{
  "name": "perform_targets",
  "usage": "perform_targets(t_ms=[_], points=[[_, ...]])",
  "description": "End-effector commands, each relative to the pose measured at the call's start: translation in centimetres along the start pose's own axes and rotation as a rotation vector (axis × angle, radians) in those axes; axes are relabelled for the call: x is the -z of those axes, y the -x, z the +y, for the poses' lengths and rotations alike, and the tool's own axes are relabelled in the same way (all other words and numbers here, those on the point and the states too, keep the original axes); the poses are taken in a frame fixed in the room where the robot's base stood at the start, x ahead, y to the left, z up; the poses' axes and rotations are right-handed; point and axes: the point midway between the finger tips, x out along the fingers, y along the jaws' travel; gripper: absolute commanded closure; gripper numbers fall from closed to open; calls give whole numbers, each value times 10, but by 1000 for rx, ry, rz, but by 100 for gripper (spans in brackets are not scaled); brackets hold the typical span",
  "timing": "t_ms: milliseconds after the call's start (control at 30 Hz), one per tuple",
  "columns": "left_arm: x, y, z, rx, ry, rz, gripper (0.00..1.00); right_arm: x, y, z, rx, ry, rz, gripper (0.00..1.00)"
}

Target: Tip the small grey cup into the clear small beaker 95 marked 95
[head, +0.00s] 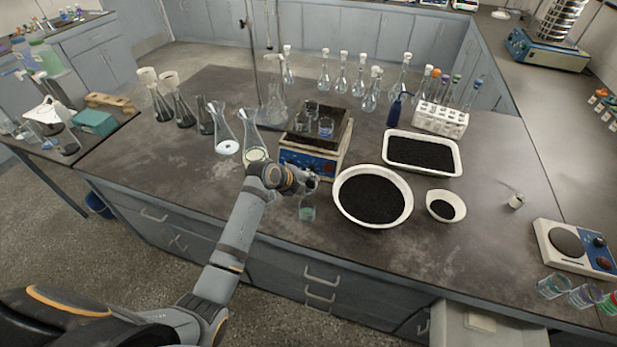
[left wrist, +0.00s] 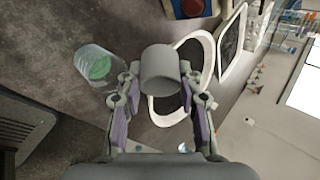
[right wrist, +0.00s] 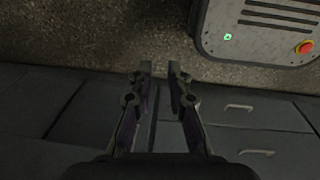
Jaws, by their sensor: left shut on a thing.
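My left gripper (left wrist: 160,82) is shut on the small grey cup (left wrist: 160,68), which sits between its fingertips. In the head view my left gripper (head: 308,183) is at the bench's front edge, above a clear beaker (head: 307,212) with green at its bottom. The beaker also shows in the left wrist view (left wrist: 97,66), left of the cup and apart from it. I cannot read a mark on it. The cup's inside is hidden. My right gripper (right wrist: 161,72) is empty, its fingers apart by a narrow gap, over the floor near drawer fronts.
A large white bowl of black grains (head: 341,205) stands just right of the beaker. A white tray (head: 459,165) and a small bowl (head: 430,208) are farther right. A hotplate (head: 310,160) with small beakers on it is behind the gripper. Flasks (head: 226,140) stand at left.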

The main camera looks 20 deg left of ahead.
Motion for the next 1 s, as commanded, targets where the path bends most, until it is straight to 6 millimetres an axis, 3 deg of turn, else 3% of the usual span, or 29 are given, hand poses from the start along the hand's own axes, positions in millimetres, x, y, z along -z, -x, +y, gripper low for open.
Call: perform_targets(t_ms=[33, 100, 467, 700, 1000], points=[[-1, 5, -7, -25, 10, 12, 85, 1, 13, 1, 0, 0, 0, 83], [-1, 4, -6, -55, 22, 25, 85, 2, 18, 2, 0, 0, 0, 83], [-1, 1, -3, -82, 34, 37, 85, 2, 19, 2, -1, 0, 0, 83], [-3, 9, -14, -249, 103, 111, 85, 6, 54, 5, -1, 0, 0, 83], [-2, 5, -9, -424, 174, 189, 85, 6, 54, 5, -1, 0, 0, 83]])
